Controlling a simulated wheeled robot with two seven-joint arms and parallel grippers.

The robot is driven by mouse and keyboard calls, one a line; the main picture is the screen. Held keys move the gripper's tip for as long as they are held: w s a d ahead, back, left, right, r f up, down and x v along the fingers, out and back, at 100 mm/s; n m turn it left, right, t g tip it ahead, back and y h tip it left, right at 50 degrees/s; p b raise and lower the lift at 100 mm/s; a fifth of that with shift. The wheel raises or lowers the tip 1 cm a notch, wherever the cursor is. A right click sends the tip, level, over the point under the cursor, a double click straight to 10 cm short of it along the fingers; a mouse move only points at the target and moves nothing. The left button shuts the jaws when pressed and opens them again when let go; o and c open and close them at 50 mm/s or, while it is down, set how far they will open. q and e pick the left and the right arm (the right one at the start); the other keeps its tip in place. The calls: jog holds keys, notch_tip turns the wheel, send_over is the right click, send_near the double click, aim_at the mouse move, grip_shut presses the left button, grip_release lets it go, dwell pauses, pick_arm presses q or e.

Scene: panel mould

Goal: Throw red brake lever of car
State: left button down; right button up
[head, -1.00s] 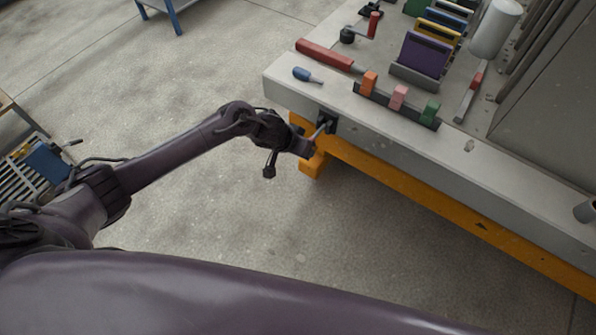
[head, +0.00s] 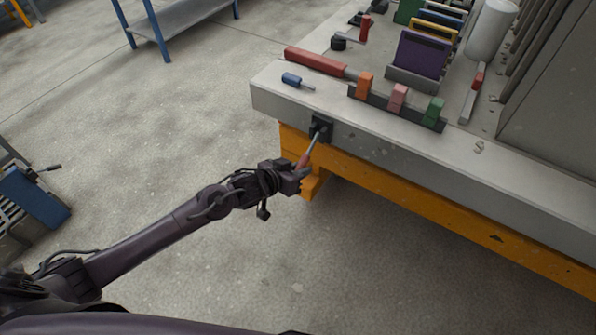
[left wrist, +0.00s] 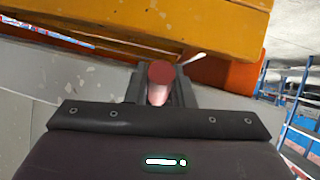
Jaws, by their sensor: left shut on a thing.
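The red brake lever (head: 304,160) has a red grip and a thin grey shaft, and it comes out of a black bracket (head: 320,128) on the front side of the car's grey deck. The shaft slants down and left from the bracket. My left gripper (head: 299,170) is shut on the red grip, below and left of the bracket. In the left wrist view the round red end of the brake lever (left wrist: 161,73) shows between the fingers. The rest of the lever is mostly hidden there. My right gripper is not in view.
The car's grey deck (head: 400,145) carries a long red bar handle (head: 315,61), a blue-handled tool (head: 293,80) and orange, pink and green blocks. An orange beam (head: 420,200) runs under the deck edge. A blue-legged table (head: 160,40) stands behind.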

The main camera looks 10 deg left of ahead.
pick_arm(q)
jog(key=shift+f, duration=0.15)
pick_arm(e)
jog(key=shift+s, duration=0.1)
pick_arm(q)
jog(key=c, duration=1.4)
grip_release()
jog(key=shift+o, duration=0.7)
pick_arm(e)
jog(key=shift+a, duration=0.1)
pick_arm(q)
jog(key=shift+s+a, duration=0.1)
jog(key=shift+s, duration=0.05)
jog(key=v, duration=0.7)
jog(key=shift+s+r+p, duration=0.15)
jog(key=shift+r+p, duration=0.05)
jog(key=shift+p, duration=0.2)
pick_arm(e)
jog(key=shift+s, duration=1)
